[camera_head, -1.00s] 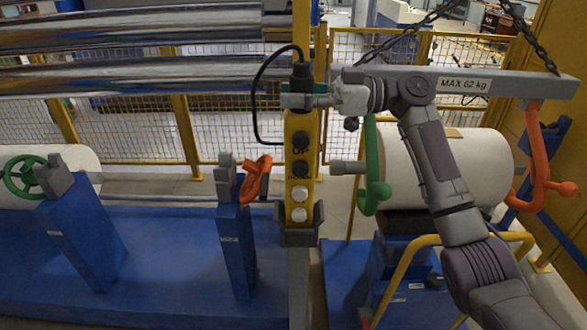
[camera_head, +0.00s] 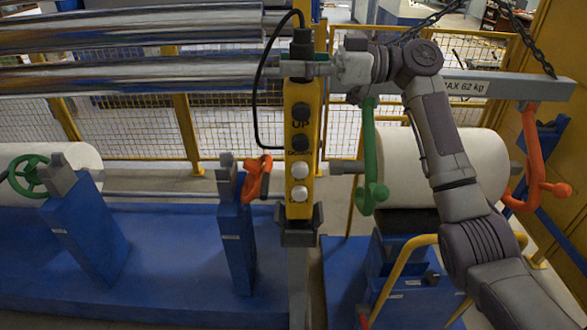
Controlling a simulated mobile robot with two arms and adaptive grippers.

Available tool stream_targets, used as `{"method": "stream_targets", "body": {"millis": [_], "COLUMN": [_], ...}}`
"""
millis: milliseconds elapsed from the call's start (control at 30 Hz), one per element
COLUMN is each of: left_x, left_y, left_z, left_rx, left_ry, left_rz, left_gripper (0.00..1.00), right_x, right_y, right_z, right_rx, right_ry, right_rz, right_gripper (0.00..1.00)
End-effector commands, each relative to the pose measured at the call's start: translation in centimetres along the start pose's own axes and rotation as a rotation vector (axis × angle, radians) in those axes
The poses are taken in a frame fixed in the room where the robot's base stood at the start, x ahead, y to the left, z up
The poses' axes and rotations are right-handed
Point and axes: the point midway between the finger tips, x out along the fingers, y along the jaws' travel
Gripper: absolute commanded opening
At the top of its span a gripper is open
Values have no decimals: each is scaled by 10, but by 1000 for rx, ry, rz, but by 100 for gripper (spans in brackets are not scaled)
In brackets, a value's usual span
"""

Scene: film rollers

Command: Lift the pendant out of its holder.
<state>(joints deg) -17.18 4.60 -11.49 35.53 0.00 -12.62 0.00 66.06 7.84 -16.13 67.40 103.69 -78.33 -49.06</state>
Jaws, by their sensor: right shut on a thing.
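The pendant (camera_head: 299,150) is a tall yellow control box with two dark buttons above two white ones. A black cable loops from its top. It hangs upright, and its lower end overlaps the grey holder (camera_head: 299,237) on a post; I cannot tell whether that end is fully clear of it. My right gripper (camera_head: 298,69) is shut on the pendant's top, at its black neck, with the arm reaching in from the right. My left gripper is not in view.
A grey hoist beam (camera_head: 510,85) on chains, with green (camera_head: 369,160) and orange (camera_head: 533,160) hooks, is close behind my right arm. A white roll (camera_head: 400,170) lies below it. A blue stand with an orange handle (camera_head: 258,178) is left of the pendant. Shiny rollers (camera_head: 130,72) are behind.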

Motion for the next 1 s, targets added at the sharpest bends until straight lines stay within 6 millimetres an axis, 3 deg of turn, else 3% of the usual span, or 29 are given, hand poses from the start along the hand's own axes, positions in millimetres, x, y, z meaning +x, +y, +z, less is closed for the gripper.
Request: {"method": "stream_targets", "body": {"millis": [33, 433, 1000], "left_x": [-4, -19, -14], "left_y": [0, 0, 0], "left_z": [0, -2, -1], "left_rx": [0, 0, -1], "left_ry": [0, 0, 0], "left_rz": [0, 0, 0], "left_gripper": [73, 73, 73], "right_x": [0, 0, 3], "right_y": [0, 0, -6], "right_z": [-9, -37, -38], "right_rx": [-3, -3, -3], "right_ry": [4, 3, 3], "right_rz": [0, 0, -1], "right_gripper": [0, 0, 0]}}
